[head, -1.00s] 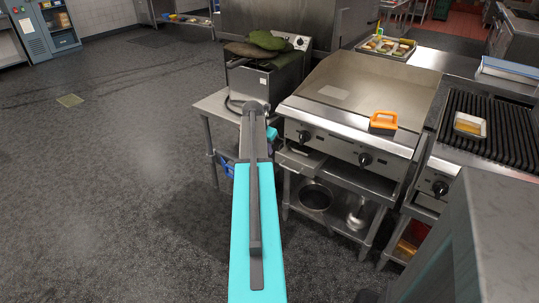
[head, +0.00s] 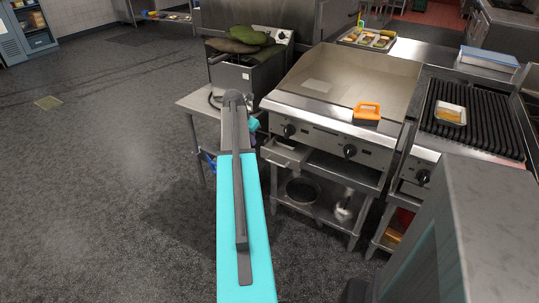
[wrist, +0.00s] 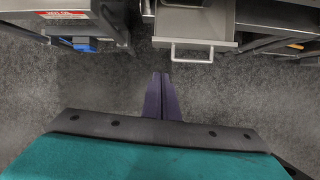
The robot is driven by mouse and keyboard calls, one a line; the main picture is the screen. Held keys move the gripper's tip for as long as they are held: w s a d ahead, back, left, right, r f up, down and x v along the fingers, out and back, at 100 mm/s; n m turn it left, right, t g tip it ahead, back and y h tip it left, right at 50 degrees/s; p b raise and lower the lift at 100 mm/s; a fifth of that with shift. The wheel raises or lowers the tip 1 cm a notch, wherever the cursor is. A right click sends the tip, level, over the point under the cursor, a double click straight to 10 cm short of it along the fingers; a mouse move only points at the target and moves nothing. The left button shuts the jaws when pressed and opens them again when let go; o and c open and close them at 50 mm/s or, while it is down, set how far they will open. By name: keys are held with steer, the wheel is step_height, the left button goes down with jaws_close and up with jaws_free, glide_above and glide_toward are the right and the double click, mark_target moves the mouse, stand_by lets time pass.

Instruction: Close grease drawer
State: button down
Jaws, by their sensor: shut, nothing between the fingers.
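The grease drawer (head: 285,152) is a grey metal drawer under the left part of the griddle's front, pulled out. The wrist view shows the open drawer (wrist: 193,22) from above, with a pale bar handle (wrist: 192,60) on its front. My gripper (wrist: 161,75) is shut and empty, with dark purple fingers pointing at the drawer's side of the view. Its tips are just below and left of the handle in the picture, apart from it. In the head view my arm hides most of the gripper.
The griddle (head: 340,80) carries an orange-handled tool (head: 367,111). A fryer (head: 245,75) with green and brown cloth-like items stands on a low table (head: 190,104) to the left. A char grill (head: 475,125) is at the right. The floor (head: 120,170) at left is clear.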

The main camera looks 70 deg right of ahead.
steer(key=s+d+r+m+g+h+b, duration=0.1)
steer(key=s+r+m+g+h+b, duration=0.2)
steer(key=s+m+g+h, duration=0.65)
steer(key=w+a+f+n+t+h+b, duration=0.1)
steer(key=a+f+n+t+h+b, duration=0.1)
steer(key=f, duration=0.5)
steer(key=w+a+f+n+t+h+b, duration=0.1)
steer(key=a+f+n+t+h+b, duration=0.1)
steer(key=a+f+n+t+b, duration=0.3)
steer(key=a+f+n+b, duration=0.2)
steer(key=a+f+n, duration=0.1)
steer(key=shift+n+b, duration=0.25)
steer(key=shift+b, duration=0.05)
